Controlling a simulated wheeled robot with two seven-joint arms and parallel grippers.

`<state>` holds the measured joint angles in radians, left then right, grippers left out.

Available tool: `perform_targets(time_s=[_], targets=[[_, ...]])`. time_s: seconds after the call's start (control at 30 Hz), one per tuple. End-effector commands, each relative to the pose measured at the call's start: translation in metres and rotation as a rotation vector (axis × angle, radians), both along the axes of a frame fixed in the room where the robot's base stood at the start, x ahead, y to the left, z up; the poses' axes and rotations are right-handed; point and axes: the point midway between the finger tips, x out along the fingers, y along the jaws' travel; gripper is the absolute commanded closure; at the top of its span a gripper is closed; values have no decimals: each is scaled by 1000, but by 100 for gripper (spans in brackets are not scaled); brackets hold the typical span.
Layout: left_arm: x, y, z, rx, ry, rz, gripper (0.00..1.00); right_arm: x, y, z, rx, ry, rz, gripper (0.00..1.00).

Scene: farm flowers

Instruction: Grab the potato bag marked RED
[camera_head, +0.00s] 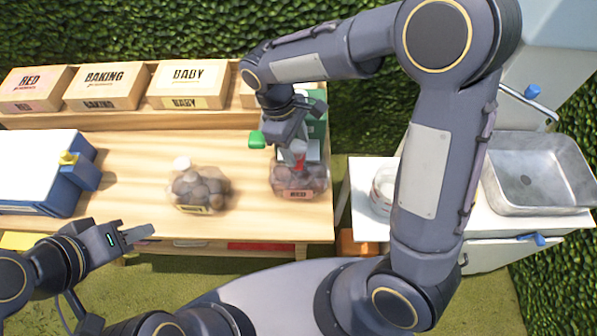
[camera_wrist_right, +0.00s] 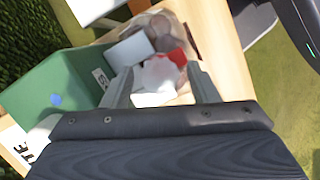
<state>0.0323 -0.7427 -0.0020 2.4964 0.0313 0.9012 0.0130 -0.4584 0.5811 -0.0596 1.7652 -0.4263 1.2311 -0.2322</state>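The potato bag marked RED (camera_head: 298,190) is a clear bag of dark potatoes with a pink label, standing near the right end of the wooden table. My right gripper (camera_head: 296,158) points down over its top and hides part of it. In the right wrist view the fingers (camera_wrist_right: 160,88) are spread apart, with the bag's white and red top (camera_wrist_right: 160,73) between them; contact is unclear. My left gripper (camera_head: 142,233) is low at the left, in front of the table and away from the bags; its finger gap is not clear.
Another potato bag (camera_head: 198,190) with a yellowish label stands left of the RED one. Boxes marked RED (camera_head: 35,88), BAKING (camera_head: 105,86) and BABY (camera_head: 188,84) line the back shelf. A green object (camera_wrist_right: 55,95) stands close beside my right gripper. A metal sink (camera_head: 540,175) is at right.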

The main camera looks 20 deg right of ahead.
Motion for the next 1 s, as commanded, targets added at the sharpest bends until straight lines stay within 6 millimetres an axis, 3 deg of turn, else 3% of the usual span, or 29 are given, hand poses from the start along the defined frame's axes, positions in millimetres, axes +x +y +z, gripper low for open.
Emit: perform_targets(time_s=[0.03,0.4,1.0], targets=[[0,0,0,0,0,0,64,0,0,0,0,0,0,53],[0,0,0,0,0,0,64,0,0,0,0,0,0,100],[0,0,1,0,0,0,64,0,0,2,0,-2,-1,100]])
